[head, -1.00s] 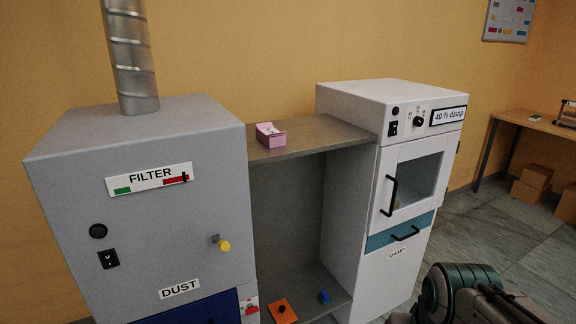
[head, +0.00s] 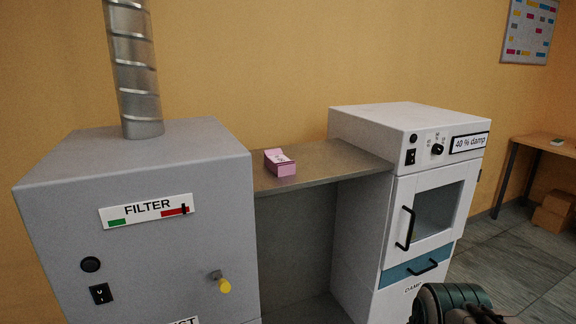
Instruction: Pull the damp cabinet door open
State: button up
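The damp cabinet (head: 350,170) is a white unit at the right, with a "40 % damp" display (head: 469,142) on its top front. Its white-framed glass door (head: 395,210) is shut and has a black vertical handle (head: 405,229) on its left side. Below the door is a teal drawer front (head: 393,276) with its own black handle (head: 427,268). Part of my arm (head: 455,300) shows at the bottom right, in front of the cabinet's lower right. My gripper is not visible.
A grey filter unit (head: 60,220) with a metal duct (head: 134,70) stands at the left. A metal shelf (head: 325,165) bridges to the cabinet and carries a pink box (head: 280,162). A wooden table (head: 545,145) and cardboard boxes (head: 553,212) stand far right. Floor shows right of the cabinet.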

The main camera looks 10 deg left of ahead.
aim_at(395, 252)
jog(key=k, duration=1.15)
jog(key=z, duration=1.05)
jog(key=i, duration=1.6)
jog(key=u, duration=0.7)
jog(key=i, duration=0.35)
jog(key=u, duration=0.35)
